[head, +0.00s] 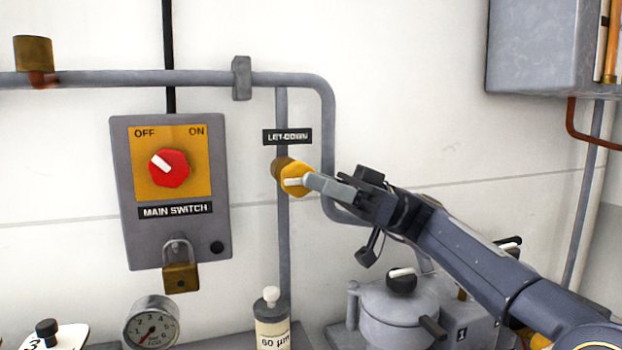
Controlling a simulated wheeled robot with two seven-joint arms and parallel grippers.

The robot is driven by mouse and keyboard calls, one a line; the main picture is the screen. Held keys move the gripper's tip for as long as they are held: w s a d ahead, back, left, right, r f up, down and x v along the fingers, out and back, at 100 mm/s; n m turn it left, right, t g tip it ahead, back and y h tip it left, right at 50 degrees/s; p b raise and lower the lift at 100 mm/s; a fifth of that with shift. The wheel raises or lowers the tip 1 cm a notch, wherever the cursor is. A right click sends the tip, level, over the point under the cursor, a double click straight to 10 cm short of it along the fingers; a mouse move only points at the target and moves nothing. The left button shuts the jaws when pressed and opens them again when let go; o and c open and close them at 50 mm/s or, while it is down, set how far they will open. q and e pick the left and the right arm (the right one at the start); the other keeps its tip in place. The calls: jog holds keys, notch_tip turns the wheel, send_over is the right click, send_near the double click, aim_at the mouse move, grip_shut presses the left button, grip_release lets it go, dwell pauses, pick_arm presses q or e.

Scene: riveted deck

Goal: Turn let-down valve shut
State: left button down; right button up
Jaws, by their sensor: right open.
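The let-down valve has a yellow knob (297,178) with a white pointer bar, on a brass body (281,168) fixed to a thin vertical grey pipe. Its black LET-DOWN label (287,136) is just above. The white bar points roughly left. My right gripper (312,183) reaches in from the lower right, its fingertips at the right side of the knob. The fingers overlap in this view, so the gap between them is hard to see, and I cannot tell if they touch the knob. It is open. My left gripper is not in view.
A grey main switch box (121,230) with a red knob (169,168) and a padlock (181,277) hangs to the left. Below are a gauge (151,324), a bottle (271,325) and a grey lidded pot (395,312) under my right arm. A curved pipe (327,120) runs beside the valve.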

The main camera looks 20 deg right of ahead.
jog(key=d+p, duration=0.1)
jog(key=d, duration=1.3)
jog(key=shift+w+f+p, duration=0.2)
jog(key=shift+f+p, duration=0.2)
jog(key=shift+f, duration=0.05)
